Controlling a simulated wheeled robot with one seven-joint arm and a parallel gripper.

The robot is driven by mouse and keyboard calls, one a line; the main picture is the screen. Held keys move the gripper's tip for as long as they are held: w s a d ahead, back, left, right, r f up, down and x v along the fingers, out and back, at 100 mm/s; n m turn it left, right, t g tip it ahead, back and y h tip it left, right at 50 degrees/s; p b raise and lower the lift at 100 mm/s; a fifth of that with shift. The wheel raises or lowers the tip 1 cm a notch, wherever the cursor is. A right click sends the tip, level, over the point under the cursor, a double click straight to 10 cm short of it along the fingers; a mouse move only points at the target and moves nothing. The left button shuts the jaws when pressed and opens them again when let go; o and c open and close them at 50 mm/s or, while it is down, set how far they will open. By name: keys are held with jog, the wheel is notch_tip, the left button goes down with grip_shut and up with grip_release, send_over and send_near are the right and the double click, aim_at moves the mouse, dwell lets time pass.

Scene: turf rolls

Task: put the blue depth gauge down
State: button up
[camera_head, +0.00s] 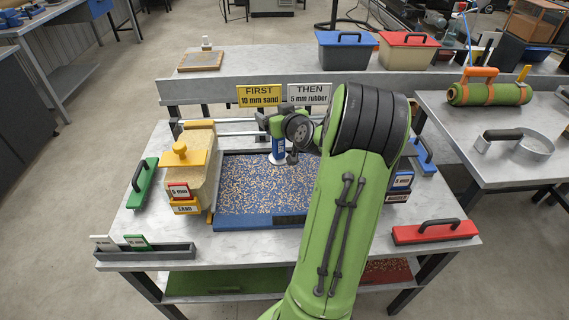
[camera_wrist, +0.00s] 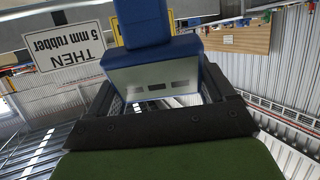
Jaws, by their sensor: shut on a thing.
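The blue depth gauge (camera_head: 279,148) stands roughly upright in my gripper (camera_head: 284,132), with a pale foot at its lower end. It is over the far part of a blue tray (camera_head: 262,221) filled with tan and dark granules. I cannot tell whether the foot touches the granules. In the wrist view the gauge's blue body (camera_wrist: 152,52) with a pale face lies between the fingers of my gripper (camera_wrist: 155,88). My arm hides the right part of the tray.
A sand hopper (camera_head: 205,165) stands left of the tray. Green (camera_head: 142,183) and red (camera_head: 435,233) handled tools lie at the sides. A grey card rack (camera_head: 160,253) is at the front left. FIRST (camera_head: 259,96) and THEN (camera_head: 309,94) signs stand behind.

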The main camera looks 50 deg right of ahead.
aim_at(280, 145)
jog(key=f+b, duration=0.1)
jog(key=f, duration=0.3)
jog(key=f+b, duration=0.1)
jog(key=f, duration=0.4)
jog(key=shift+s+a, duration=0.15)
jog(key=shift+s, duration=0.05)
jog(key=o, duration=1.5)
